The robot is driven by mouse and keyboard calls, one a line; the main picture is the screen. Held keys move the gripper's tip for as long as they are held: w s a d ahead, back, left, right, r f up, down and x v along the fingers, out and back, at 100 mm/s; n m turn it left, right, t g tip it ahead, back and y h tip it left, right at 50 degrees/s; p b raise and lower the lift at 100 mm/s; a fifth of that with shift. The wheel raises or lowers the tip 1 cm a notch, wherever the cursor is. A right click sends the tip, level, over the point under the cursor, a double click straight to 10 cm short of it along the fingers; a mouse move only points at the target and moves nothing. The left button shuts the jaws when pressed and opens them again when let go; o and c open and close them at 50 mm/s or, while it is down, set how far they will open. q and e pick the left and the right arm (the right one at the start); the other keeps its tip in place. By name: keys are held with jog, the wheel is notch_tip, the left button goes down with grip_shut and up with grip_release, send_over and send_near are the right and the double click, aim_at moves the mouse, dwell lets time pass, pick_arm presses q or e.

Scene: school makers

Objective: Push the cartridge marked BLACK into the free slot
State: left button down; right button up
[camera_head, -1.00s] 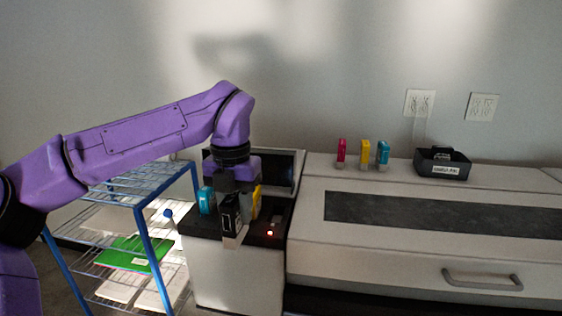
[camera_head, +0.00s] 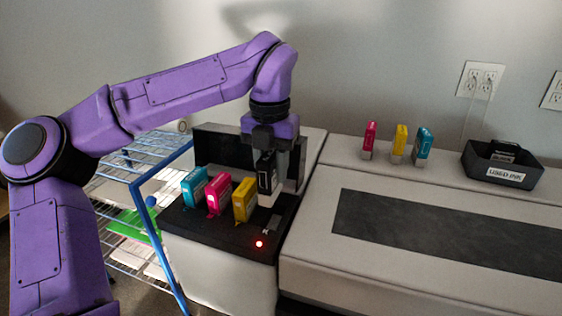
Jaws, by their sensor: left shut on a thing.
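My left gripper (camera_head: 273,160) is shut on a black cartridge (camera_head: 266,172), which hangs upright with a pale lower end. It is above the right end of the dark cartridge bay (camera_head: 217,232), right of the yellow cartridge (camera_head: 243,199). Cyan (camera_head: 193,187) and magenta (camera_head: 218,193) cartridges stand in the bay to the left of the yellow one. The free slot lies at the right end near a small mark and is partly hidden by the held cartridge. I cannot tell whether the cartridge's lower end touches the slot. My right gripper is not in view.
A raised dark lid (camera_head: 222,149) stands behind the bay. A red light (camera_head: 259,244) glows at the bay's front. Spare magenta (camera_head: 369,140), yellow (camera_head: 400,140) and cyan (camera_head: 422,146) cartridges and a USED INK tray (camera_head: 503,166) stand on the printer top. A blue wire rack (camera_head: 130,200) is at left.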

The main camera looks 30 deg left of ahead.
aim_at(275, 194)
pick_arm(q)
jog(key=shift+s+f, duration=0.2)
jog(key=shift+s, duration=0.2)
jog(key=shift+w+f+b, duration=0.2)
jog(key=shift+f+b, duration=0.15)
jog(key=shift+b, duration=0.1)
jog(key=shift+w+f+b, duration=0.45)
jog(key=shift+w+f, duration=0.45)
jog(key=shift+w, duration=0.05)
jog(key=shift+f, duration=0.25)
jog(key=shift+s+f+b, duration=0.3)
jog(key=shift+s+b, duration=0.2)
jog(key=shift+b, duration=0.15)
jog(key=shift+f, duration=0.2)
jog(key=shift+w+f+b, duration=0.25)
jog(key=shift+f+b, duration=0.4)
jog(key=shift+b, duration=0.05)
jog(key=shift+s+f+b, duration=0.15)
jog(key=shift+f+b, duration=0.45)
jog(key=shift+f, duration=0.1)
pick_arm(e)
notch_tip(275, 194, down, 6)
